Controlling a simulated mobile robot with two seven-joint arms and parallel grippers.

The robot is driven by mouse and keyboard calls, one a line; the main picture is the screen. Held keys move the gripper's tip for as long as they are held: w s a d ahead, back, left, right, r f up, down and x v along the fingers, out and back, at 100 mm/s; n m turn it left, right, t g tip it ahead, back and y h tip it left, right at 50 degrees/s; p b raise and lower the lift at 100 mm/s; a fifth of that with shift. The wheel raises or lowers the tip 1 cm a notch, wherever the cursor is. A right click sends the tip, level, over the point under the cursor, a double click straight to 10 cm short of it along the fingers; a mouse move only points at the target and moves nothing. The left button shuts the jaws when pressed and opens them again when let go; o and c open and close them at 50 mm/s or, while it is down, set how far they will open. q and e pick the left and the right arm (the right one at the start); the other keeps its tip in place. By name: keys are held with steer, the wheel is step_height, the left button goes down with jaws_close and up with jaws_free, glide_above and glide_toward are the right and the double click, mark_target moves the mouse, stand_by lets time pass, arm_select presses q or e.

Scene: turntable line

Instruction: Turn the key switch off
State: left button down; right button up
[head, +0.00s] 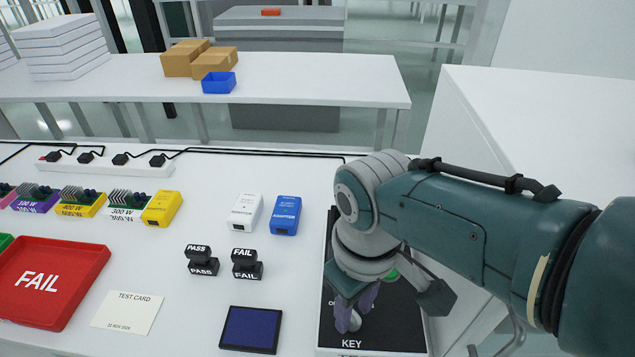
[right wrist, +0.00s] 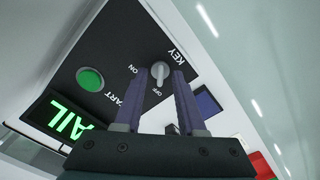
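The key switch (right wrist: 160,73) is a light grey knob on the black panel (right wrist: 112,52), with ON printed at its left and OFF below it in the right wrist view. Its handle looks lined up toward the OFF mark, but I cannot tell its exact setting. My right gripper (right wrist: 159,77) is open, its two purple fingers on either side of the knob with a small gap visible at each side. In the head view my right gripper (head: 356,306) points down over the panel's KEY end and partly hides the knob (head: 348,321). My left gripper is not in view.
A green button (right wrist: 90,79) and a display with green letters (right wrist: 68,121) are on the panel. Left of the panel are a dark blue pad (head: 250,329), two stamps (head: 247,264), a blue adapter (head: 286,215), a white adapter (head: 245,212) and a red FAIL tray (head: 98,262).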

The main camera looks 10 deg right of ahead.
mark_target(355, 314)
step_height(355, 314, up, 9)
steer(key=p, duration=0.6)
steer(key=shift+r, duration=0.5)
steer(key=shift+s, duration=0.1)
